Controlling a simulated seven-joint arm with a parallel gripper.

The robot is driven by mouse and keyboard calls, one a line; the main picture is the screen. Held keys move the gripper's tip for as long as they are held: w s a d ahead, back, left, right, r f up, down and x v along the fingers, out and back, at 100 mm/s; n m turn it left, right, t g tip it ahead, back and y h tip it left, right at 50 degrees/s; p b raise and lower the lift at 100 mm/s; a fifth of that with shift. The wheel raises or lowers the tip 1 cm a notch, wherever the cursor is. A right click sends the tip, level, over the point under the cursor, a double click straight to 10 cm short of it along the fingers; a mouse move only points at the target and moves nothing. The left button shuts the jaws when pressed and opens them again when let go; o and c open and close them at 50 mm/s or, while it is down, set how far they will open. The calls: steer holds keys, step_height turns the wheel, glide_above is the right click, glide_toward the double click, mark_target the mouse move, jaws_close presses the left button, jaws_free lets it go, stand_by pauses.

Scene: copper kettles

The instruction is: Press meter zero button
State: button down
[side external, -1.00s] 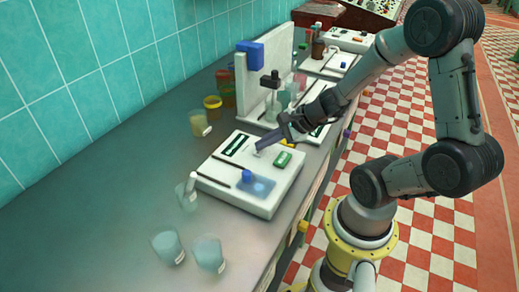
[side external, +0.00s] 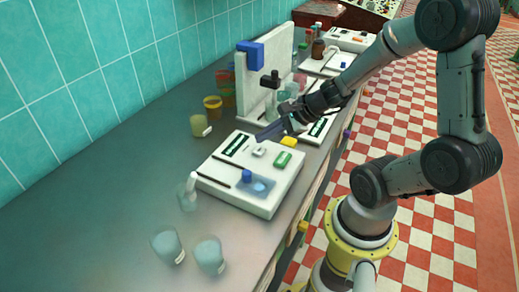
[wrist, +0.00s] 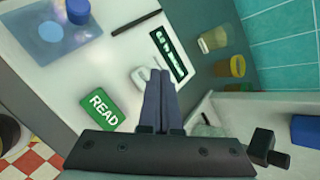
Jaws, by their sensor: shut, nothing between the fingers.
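The meter is a white box (side external: 220,181) on the grey bench. On its top are a small white button (side external: 259,151), a green button (side external: 282,159) and a dark display strip (side external: 237,143). In the wrist view the green button (wrist: 99,108) reads READ, and the display (wrist: 167,54) shows pale characters. The white button (wrist: 140,76) lies beside my fingertips there, partly covered; no label on it is legible. My gripper (side external: 262,138) is shut and empty, its tips a little above the meter, behind the white button. The fingers also show in the wrist view (wrist: 158,76).
A yellow-green beaker (side external: 199,124) and a yellow jar (side external: 213,106) stand behind. A white stand with a blue head (side external: 251,54) rises beyond my gripper. The bench at front left holds several cups (side external: 168,247).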

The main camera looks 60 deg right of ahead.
mark_target(264, 150)
steer(key=shift+r, duration=2.1)
steer(key=shift+a, duration=0.1)
steer(key=s+a+r+n+g+y, duration=0.1)
steer(key=s+a+r+n, duration=0.1)
steer(key=a+r+n, duration=0.35)
steer(key=s+a+r+n+g+y, duration=0.1)
steer(key=s+a+r+n, duration=0.2)
steer(key=a+n, duration=0.5)
steer(key=s+d+n+g+h, duration=0.1)
steer(key=s+d+n+h, duration=0.3)
steer(key=s+n, duration=0.4)
steer(key=d+n, duration=0.1)
steer(key=n, duration=0.2)
steer(key=shift+s+d+f, duration=0.15)
steer(key=shift+d+f, duration=0.1)
steer(key=shift+d, duration=0.1)
